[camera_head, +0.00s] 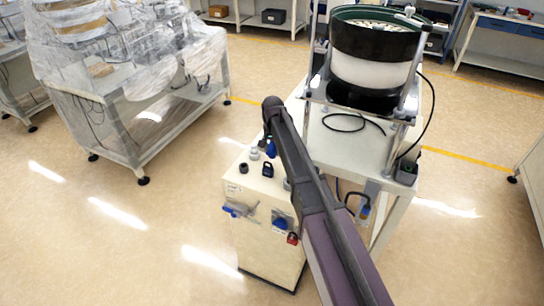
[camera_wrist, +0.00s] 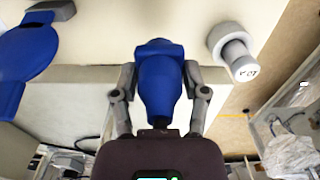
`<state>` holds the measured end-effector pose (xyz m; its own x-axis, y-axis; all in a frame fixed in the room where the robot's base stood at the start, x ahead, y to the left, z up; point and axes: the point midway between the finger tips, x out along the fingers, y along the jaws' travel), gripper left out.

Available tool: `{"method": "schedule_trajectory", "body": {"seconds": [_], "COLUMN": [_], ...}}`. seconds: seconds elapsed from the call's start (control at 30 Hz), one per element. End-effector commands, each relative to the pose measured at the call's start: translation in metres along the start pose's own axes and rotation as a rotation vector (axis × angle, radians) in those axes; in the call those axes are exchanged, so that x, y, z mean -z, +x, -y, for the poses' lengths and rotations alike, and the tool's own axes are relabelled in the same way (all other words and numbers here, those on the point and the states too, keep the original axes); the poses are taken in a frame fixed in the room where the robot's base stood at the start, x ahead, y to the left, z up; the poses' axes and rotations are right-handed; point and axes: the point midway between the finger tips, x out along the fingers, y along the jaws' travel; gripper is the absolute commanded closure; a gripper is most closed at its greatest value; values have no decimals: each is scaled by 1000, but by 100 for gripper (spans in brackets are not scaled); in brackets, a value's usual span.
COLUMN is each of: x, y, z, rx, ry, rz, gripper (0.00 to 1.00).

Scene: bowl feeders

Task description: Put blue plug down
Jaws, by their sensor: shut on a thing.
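The blue plug (camera_wrist: 160,80) is in the middle of the wrist view, between the two grey fingers of my gripper (camera_wrist: 160,92). The fingers are shut on its sides. Its far end is close to a cream surface (camera_wrist: 90,95); I cannot tell whether it touches. In the head view my dark arm reaches over the cream cabinet (camera_head: 258,230) and hides most of my gripper. A small blue piece (camera_head: 271,148) shows beside the arm above the cabinet top; I cannot tell whether it is the held plug.
A grey round connector (camera_wrist: 234,52) and a large blue part (camera_wrist: 28,62) flank the plug. Black and grey fittings (camera_head: 267,170) stand on the cabinet top. A bowl feeder (camera_head: 370,70) on a white table (camera_head: 350,150) is close at right. A plastic-covered bench (camera_head: 130,110) stands left, with clear floor between.

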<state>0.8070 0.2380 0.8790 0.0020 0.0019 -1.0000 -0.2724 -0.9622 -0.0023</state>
Motion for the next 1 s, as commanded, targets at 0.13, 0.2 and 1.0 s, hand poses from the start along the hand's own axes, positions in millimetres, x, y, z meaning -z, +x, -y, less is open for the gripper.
{"method": "schedule_trajectory", "body": {"seconds": [0.13,0.2,1.0], "x": [0,0,0], "y": [11,17,39], "z": [0,0,1], "rx": [0,0,0], "ry": [0,0,-1], "rz": [0,0,0], "gripper": [99,99,100]}}
